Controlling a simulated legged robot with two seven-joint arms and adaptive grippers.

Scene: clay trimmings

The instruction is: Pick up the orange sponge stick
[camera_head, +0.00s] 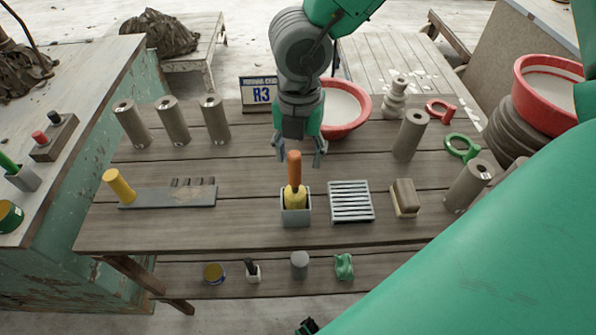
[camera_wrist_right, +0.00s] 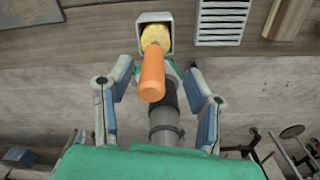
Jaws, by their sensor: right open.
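The orange sponge stick (camera_head: 294,170) stands upright with its yellow sponge head down in a small grey square holder (camera_head: 296,218) on the wooden table. In the right wrist view the stick's orange handle (camera_wrist_right: 152,75) points toward the camera, with the holder (camera_wrist_right: 155,17) behind it. My right gripper (camera_head: 301,157) is open and empty, pointing down around the top of the handle. In the wrist view its two fingers stand apart on either side of the handle. Contact cannot be told.
A white slatted rack (camera_head: 351,202) and a brown-topped block (camera_head: 405,198) stand right of the holder. A grey board (camera_head: 170,196) lies left. Several grey cylinders stand around, with an R3 sign (camera_head: 260,94) and a red bowl (camera_head: 345,107) behind.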

